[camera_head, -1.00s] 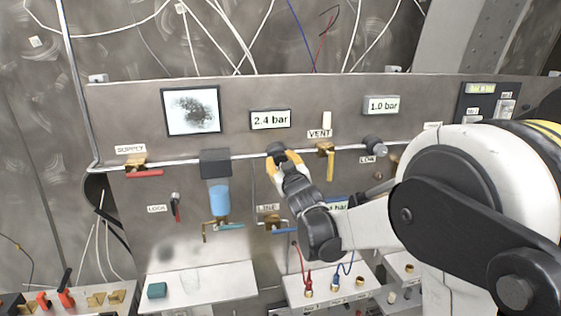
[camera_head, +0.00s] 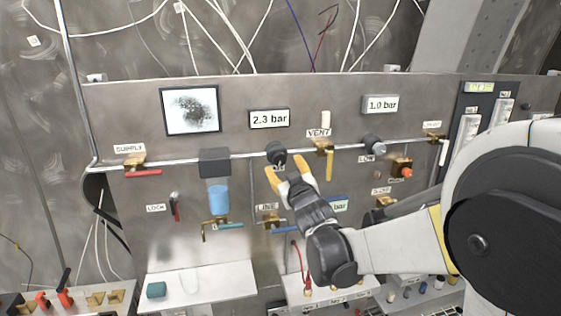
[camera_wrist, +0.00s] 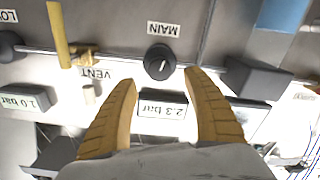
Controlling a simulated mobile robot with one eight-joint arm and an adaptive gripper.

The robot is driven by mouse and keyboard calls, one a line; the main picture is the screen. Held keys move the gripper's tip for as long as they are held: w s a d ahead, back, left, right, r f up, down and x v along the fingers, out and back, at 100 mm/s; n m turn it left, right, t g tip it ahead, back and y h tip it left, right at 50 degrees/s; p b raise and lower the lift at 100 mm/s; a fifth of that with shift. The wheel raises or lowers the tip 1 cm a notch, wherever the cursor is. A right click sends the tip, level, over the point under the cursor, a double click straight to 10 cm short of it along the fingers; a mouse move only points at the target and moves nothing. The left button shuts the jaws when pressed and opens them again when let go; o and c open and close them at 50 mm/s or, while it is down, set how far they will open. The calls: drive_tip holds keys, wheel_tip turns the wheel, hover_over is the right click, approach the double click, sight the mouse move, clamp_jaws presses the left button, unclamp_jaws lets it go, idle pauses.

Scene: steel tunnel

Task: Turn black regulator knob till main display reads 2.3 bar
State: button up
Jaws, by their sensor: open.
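The main display (camera_head: 269,119) reads 2.3 bar; it also shows upside down in the wrist view (camera_wrist: 162,105). The black regulator knob (camera_head: 276,153) sits on the pipe below that display. In the wrist view the knob (camera_wrist: 159,62) has a pale pointer line, with the MAIN label beside it. My gripper (camera_head: 285,170) is open and empty just below the knob in the head view. In the wrist view its yellow fingers (camera_wrist: 160,76) are spread, with the knob ahead of and between their tips, apparently clear of it.
The yellow-handled VENT valve (camera_head: 325,150) is close on the right, then the black LOW knob (camera_head: 373,145) below a display (camera_head: 381,104) reading 1.0 bar. A filter with a blue bowl (camera_head: 218,196) hangs on the left. The LINE valve (camera_head: 270,222) is below.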

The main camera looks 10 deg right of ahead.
drive_tip(key=s, duration=0.6)
drive_tip(key=s+f+m+g+b, duration=0.3)
drive_tip(key=s+f+g+b, duration=0.8)
drive_tip(key=s+f, duration=1.5)
drive_tip(key=s+b, duration=0.2)
drive_tip(key=s, duration=0.2)
drive_tip(key=shift+m, duration=0.3)
drive_tip(key=shift+w+f, duration=0.1)
idle(1.4)
